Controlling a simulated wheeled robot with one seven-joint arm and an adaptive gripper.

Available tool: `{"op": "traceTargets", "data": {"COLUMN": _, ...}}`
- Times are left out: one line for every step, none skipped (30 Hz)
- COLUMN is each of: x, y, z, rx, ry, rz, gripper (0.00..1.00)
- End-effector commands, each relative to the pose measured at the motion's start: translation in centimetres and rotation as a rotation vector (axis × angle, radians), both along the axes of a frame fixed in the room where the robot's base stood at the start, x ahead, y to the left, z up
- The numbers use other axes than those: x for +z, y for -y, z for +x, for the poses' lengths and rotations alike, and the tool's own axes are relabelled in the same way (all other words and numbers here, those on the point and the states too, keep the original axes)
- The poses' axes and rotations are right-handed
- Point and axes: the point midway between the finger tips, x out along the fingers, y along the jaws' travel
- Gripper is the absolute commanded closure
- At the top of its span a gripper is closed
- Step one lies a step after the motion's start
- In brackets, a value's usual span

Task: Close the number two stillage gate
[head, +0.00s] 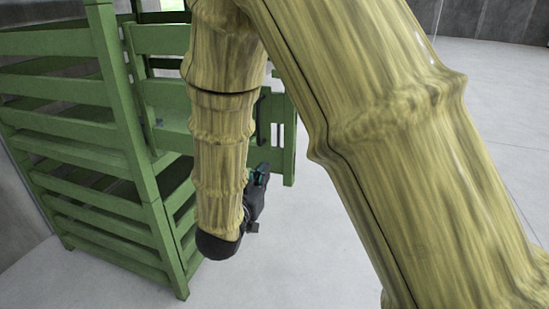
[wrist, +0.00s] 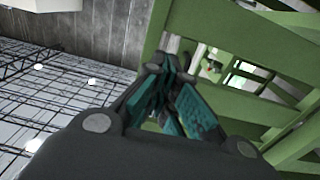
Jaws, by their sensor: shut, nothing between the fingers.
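A green slatted stillage (head: 125,110) stands at the left of the head view. Its green gate (head: 289,140) juts out to the right from the stillage's front post, standing open. My arm hides much of the gate's middle. A dark upright handle or latch (head: 261,118) shows on the gate beside my arm. No number is readable. My gripper (head: 261,172) is low, in front of the gate's lower outer part; I cannot tell if it touches. In the wrist view my gripper (wrist: 172,82) is shut and empty, its teal pads together, with green bars (wrist: 275,45) close around and beyond it.
Bare pale floor (head: 310,250) lies right of the gate and below it. Grey walls (head: 490,20) stand at the back.

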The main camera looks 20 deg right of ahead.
Motion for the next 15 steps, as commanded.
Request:
{"op": "traceTargets", "data": {"x": 0.2, "y": 0.2, "z": 0.3, "rx": -0.002, "ry": 0.001, "rz": 0.0, "gripper": 1.0}}
{"op": "traceTargets", "data": {"x": 0.2, "y": 0.4, "z": 0.5, "rx": -0.003, "ry": 0.001, "rz": 0.0, "gripper": 1.0}}
{"op": "traceTargets", "data": {"x": 0.2, "y": 0.6, "z": 0.8, "rx": -0.003, "ry": 0.001, "rz": 0.0, "gripper": 1.0}}
{"op": "traceTargets", "data": {"x": 0.2, "y": 0.8, "z": 1.1, "rx": -0.002, "ry": 0.0, "rz": 0.0, "gripper": 1.0}}
{"op": "traceTargets", "data": {"x": 0.2, "y": 1.1, "z": 1.5, "rx": -0.002, "ry": 0.0, "rz": 0.0, "gripper": 1.0}}
{"op": "traceTargets", "data": {"x": 0.2, "y": 1.5, "z": 1.9, "rx": -0.003, "ry": 0.0, "rz": 0.0, "gripper": 1.0}}
{"op": "traceTargets", "data": {"x": 0.2, "y": 1.7, "z": 2.4, "rx": -0.003, "ry": 0.0, "rz": 0.0, "gripper": 1.0}}
{"op": "traceTargets", "data": {"x": 0.3, "y": 2.0, "z": 2.8, "rx": -0.002, "ry": 0.001, "rz": 0.001, "gripper": 1.0}}
{"op": "traceTargets", "data": {"x": 0.3, "y": 2.4, "z": 3.3, "rx": -0.002, "ry": 0.001, "rz": 0.001, "gripper": 1.0}}
{"op": "traceTargets", "data": {"x": 0.2, "y": 2.8, "z": 3.7, "rx": -0.003, "ry": 0.0, "rz": 0.0, "gripper": 1.0}}
{"op": "traceTargets", "data": {"x": 0.2, "y": 3.0, "z": 4.1, "rx": -0.003, "ry": 0.0, "rz": 0.0, "gripper": 1.0}}
{"op": "traceTargets", "data": {"x": 0.2, "y": 3.4, "z": 4.7, "rx": -0.002, "ry": 0.0, "rz": 0.001, "gripper": 1.0}}
{"op": "traceTargets", "data": {"x": 0.2, "y": 3.7, "z": 5.1, "rx": -0.002, "ry": 0.0, "rz": 0.001, "gripper": 1.0}}
{"op": "traceTargets", "data": {"x": 0.2, "y": 4.0, "z": 5.5, "rx": -0.003, "ry": -0.001, "rz": 0.001, "gripper": 1.0}}
{"op": "traceTargets", "data": {"x": 0.2, "y": 4.4, "z": 6.0, "rx": -0.002, "ry": -0.001, "rz": 0.001, "gripper": 1.0}}
